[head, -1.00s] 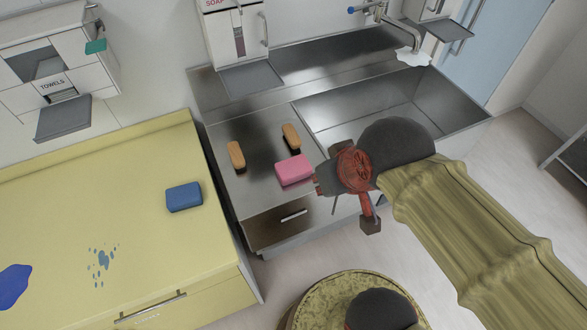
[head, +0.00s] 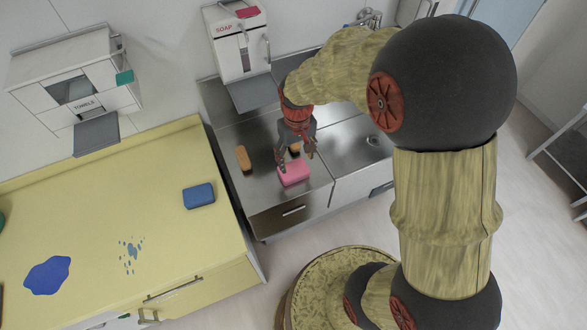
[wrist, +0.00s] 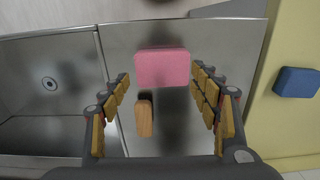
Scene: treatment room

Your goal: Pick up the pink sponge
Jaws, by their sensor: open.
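The pink sponge (head: 293,173) lies on the steel counter beside the sink, near the counter's front edge. In the wrist view the sponge (wrist: 162,68) is just beyond the fingertips, roughly centred between them. My gripper (head: 296,154) points down above the counter, over the sponge's far side. Its fingers (wrist: 160,88) are spread apart with nothing held between them. A tan-and-black brush or sponge (wrist: 144,118) lies between the fingers' lines in the wrist view, close to the pink sponge.
Another tan block (head: 243,158) lies left on the steel counter (head: 226,180). A blue sponge (head: 199,196) sits on the yellow counter (head: 100,210), near blue stains. The sink (wrist: 45,95), soap dispenser (head: 238,45) and towel dispenser (head: 85,95) stand around.

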